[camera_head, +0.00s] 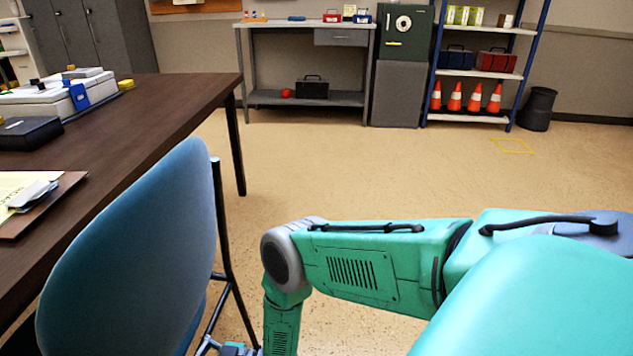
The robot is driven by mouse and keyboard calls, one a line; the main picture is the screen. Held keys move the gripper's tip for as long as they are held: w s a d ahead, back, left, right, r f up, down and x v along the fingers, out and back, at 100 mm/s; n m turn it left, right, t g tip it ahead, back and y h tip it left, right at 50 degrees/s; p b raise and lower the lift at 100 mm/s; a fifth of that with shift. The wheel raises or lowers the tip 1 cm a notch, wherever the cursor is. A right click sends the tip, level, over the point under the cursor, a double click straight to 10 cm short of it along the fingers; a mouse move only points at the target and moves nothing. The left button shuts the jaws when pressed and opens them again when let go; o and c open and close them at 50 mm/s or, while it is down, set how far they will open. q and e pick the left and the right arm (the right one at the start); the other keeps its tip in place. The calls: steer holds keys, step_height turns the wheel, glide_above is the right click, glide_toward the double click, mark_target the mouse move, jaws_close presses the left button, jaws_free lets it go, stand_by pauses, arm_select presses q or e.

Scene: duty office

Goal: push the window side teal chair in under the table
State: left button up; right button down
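The teal-blue chair (140,255) stands close at the lower left. Its tall curved backrest is upright and covers part of the long edge of the dark brown table (150,105). Its black metal frame (222,240) runs down on the right of the backrest. The seat is mostly hidden, so I cannot tell how far it is under the table. My green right arm comes in from the right, bends at the elbow and goes down out of the picture beside the chair. My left gripper is not in view.
On the table are a white box-like device (45,100), a black case (28,133) and a clipboard (40,200). A table leg (236,150) stands beyond the chair. Open floor (350,170) lies to the right, up to a workbench (305,98) and shelves with cones.

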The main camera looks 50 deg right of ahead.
steer(key=p+v, duration=0.2)
steer(key=v, duration=0.6)
steer(key=shift+d, duration=0.2)
steer(key=shift+s+d+f, duration=0.1)
steer(key=shift+d+f, duration=0.05)
steer(key=s+d+r+m+g+h+p, duration=0.3)
steer(key=s+r+g, duration=0.4)
steer(key=s, duration=0.5)
steer(key=s+d+r+m+g+h+p, duration=0.3)
steer(key=s+d+r+g+h+p, duration=0.2)
steer(key=s+r, duration=0.5)
steer(key=s+d+g+h, duration=0.2)
steer(key=d, duration=0.1)
steer(key=shift+s+r+m+h+p, duration=0.3)
steer(key=shift+s+r+m+p, duration=0.05)
steer(key=shift+r+m, duration=0.05)
